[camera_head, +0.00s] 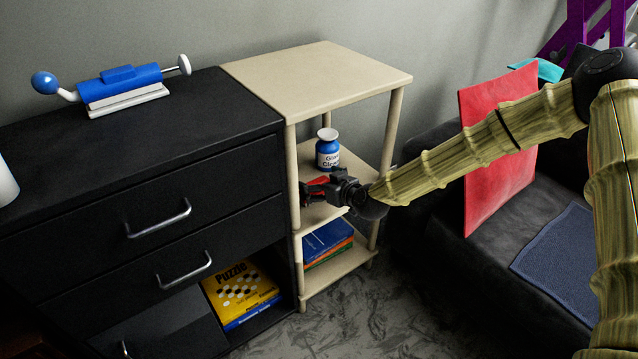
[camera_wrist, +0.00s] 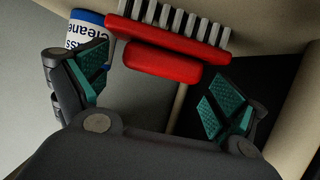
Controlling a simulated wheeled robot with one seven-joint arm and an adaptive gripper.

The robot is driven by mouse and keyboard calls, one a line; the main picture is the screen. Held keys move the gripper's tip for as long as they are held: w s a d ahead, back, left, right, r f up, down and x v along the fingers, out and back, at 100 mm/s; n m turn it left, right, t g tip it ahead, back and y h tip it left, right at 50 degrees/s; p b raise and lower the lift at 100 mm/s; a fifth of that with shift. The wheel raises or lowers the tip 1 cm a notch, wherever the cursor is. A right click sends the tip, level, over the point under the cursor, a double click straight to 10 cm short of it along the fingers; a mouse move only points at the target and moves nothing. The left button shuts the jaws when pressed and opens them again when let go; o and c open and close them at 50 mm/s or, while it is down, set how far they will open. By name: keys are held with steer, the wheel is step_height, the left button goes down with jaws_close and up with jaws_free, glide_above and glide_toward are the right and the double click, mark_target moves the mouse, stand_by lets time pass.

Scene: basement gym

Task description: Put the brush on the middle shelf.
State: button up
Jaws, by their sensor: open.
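The red brush (camera_wrist: 165,50) with pale bristles is just beyond my fingertips in the wrist view, its handle facing my gripper (camera_wrist: 158,76). The fingers are spread to either side and do not appear to touch it. In the head view my gripper (camera_head: 318,192) is at the middle shelf (camera_head: 352,166) of the beige shelf unit, with a bit of the red brush (camera_head: 318,181) showing by the fingers. The brush appears to be at the middle shelf; what it rests on is largely hidden by my gripper.
A blue-and-white glass cleaner bottle (camera_head: 327,150) stands on the middle shelf behind the brush; it also shows in the wrist view (camera_wrist: 88,35). Books (camera_head: 328,240) lie on the lower shelf. A black drawer cabinet (camera_head: 150,190) adjoins on the left, a dark sofa (camera_head: 450,270) on the right.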

steer(key=p+v, duration=0.2)
steer(key=v, duration=1)
steer(key=s+d+f+m+g+h, duration=0.3)
steer(key=s+f+g, duration=0.3)
steer(key=s+f, duration=1.35)
steer(key=s+d+f+m+g+h, duration=0.1)
steer(key=s+d+f, duration=0.2)
steer(key=s, duration=0.4)
steer(key=s+d+f+m+g+h, duration=0.2)
steer(key=s+d+f, duration=0.1)
steer(key=s+d, duration=0.3)
steer(key=s+d+f+m+g+h, duration=0.1)
steer(key=s+d+f+g+h, duration=0.1)
steer(key=s, duration=0.7)
steer(key=shift+s+d+f+m, duration=0.35)
steer(key=shift+d+f, duration=0.45)
steer(key=shift+d, duration=0.4)
step_height(320, 180, up, 24)
steer(key=p, duration=2.4)
